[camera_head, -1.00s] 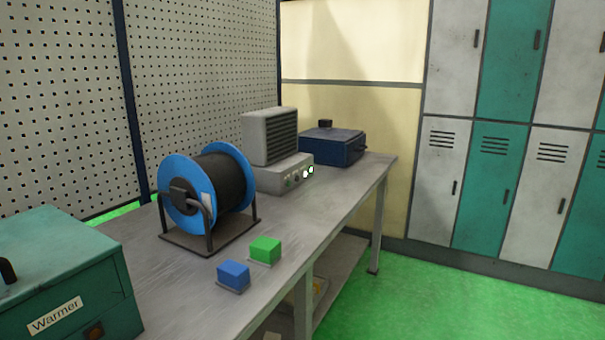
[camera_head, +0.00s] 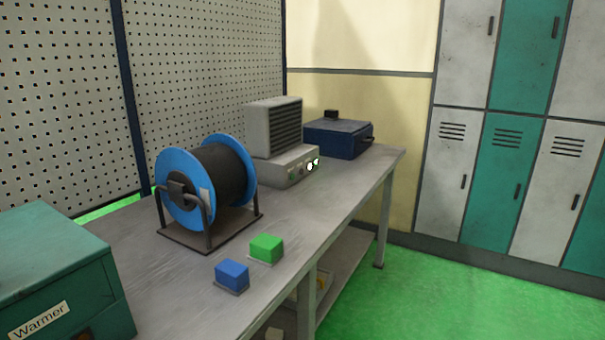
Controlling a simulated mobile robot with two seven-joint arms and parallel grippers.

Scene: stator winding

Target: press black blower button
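The grey blower (camera_head: 274,128) stands on the workbench behind the cable reel, its slatted front facing right. Its lower box (camera_head: 285,168) carries a row of small knobs or buttons and a lit white and green spot (camera_head: 312,165) on the front face. The buttons are too small to tell which one is black. Neither of my grippers is in view.
On the grey workbench (camera_head: 330,200) stand a blue reel of black cable (camera_head: 207,185), a blue block (camera_head: 231,273), a green block (camera_head: 266,247), a dark blue box (camera_head: 338,139) and a green warmer (camera_head: 50,270). Green floor (camera_head: 440,290) is clear to the right; lockers (camera_head: 505,170) line the back.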

